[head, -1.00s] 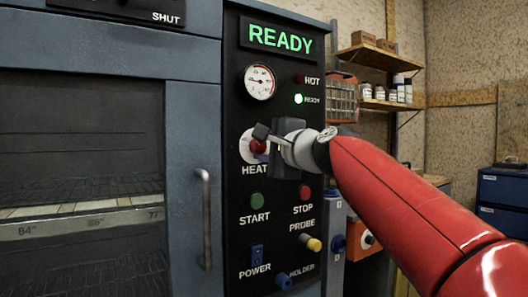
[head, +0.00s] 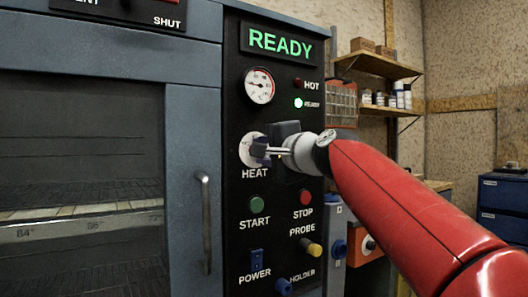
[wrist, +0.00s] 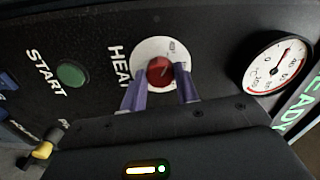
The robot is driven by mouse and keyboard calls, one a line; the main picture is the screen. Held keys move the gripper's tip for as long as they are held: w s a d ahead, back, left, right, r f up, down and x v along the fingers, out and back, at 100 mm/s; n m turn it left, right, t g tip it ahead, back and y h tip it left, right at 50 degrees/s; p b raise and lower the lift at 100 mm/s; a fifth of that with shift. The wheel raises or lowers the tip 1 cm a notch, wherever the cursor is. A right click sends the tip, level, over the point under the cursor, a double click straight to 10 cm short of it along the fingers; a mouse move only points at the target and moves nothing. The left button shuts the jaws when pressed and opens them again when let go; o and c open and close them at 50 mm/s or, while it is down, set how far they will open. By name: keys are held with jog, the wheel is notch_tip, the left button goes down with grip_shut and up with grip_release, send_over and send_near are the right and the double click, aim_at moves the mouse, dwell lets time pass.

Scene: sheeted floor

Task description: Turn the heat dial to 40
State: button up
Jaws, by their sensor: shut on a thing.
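The heat dial is a red knob on a white round scale, above the word HEAT on the black control panel. In the wrist view the red knob (wrist: 160,71) sits between the two purple fingertips of my gripper (wrist: 160,92), which is shut on it. A pale pointer mark shows on the knob, but the scale figures are too small to read. In the head view my gripper (head: 264,152) covers the knob, and only part of the white scale (head: 247,147) shows. The display (head: 276,42) reads READY in green.
A gauge (head: 259,86) and a lit green READY lamp (head: 298,103) are above the dial. The green START button (head: 257,205), red STOP button (head: 306,197) and yellow probe plug (head: 312,247) are below. The oven door handle (head: 205,222) stands out to the left.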

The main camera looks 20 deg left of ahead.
jog(key=o, duration=1)
jog(key=shift+f, duration=0.1)
jog(key=b+v, duration=0.2)
jog(key=v, duration=0.5)
jog(key=shift+s+d+b, duration=0.25)
jog(key=shift+s+b, duration=0.05)
jog(key=shift+b, duration=0.05)
jog(key=s+d+f+n+g+h+p, duration=0.1)
jog(key=s+d+f+h, duration=0.3)
jog(key=f, duration=0.9)
jog(key=s+d+f+n+g+h+p, duration=0.2)
jog(key=s+d+f+h, duration=0.3)
jog(key=s+d+f, duration=0.6)
jog(key=s+d+f+n+g+h+p, duration=0.2)
jog(key=s+d+f, duration=0.6)
jog(key=d+f, duration=0.5)
notch_tip(320, 180, down, 4)
jog(key=shift+d+r+n+g+h, duration=0.15)
jog(key=shift+n+g+h, duration=0.4)
jog(key=shift+h, duration=0.85)
